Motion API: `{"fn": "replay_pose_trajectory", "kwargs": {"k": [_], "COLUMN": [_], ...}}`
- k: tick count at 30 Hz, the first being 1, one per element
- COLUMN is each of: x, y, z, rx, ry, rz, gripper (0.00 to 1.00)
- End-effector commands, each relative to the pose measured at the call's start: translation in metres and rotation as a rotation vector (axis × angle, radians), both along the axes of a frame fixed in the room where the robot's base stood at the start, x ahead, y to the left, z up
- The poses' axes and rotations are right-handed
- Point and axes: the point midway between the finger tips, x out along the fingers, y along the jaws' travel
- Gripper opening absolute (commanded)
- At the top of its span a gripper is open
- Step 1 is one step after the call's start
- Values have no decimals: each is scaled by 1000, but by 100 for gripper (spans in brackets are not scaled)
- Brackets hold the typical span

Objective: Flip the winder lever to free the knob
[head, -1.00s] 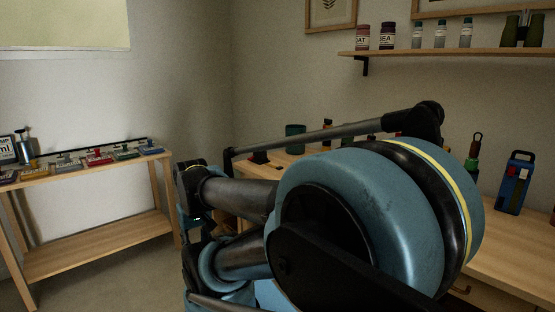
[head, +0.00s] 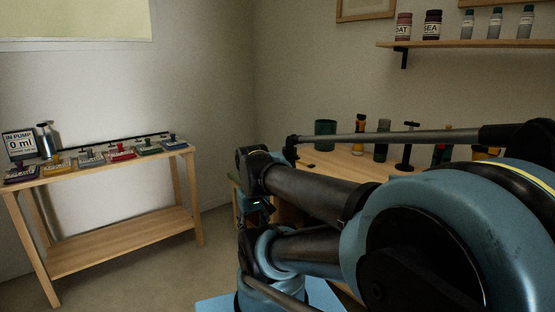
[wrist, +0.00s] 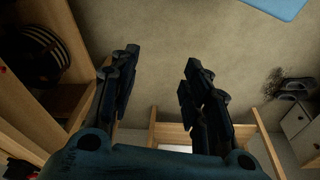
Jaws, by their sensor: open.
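I cannot make out the winder, its lever or its knob in either view. My gripper (wrist: 160,65) is open and empty in the wrist view, with its two dark fingers apart above bare floor. In the head view my arm covers the right foreground and hides part of the wooden bench (head: 340,163). The gripper's fingers cannot be made out there.
A wall shelf (head: 470,44) holds jars. The wrist view shows a dark striped round thing (wrist: 34,48) in a wooden compartment.

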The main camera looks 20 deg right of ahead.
Motion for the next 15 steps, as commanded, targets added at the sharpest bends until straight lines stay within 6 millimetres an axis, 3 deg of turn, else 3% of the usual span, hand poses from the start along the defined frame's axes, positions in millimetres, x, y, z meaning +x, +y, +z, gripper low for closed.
{"fn": "replay_pose_trajectory", "kwargs": {"k": [15], "x": [102], "y": [-71], "z": [47], "rx": [-402], "ry": [63], "rz": [358], "gripper": [43]}}
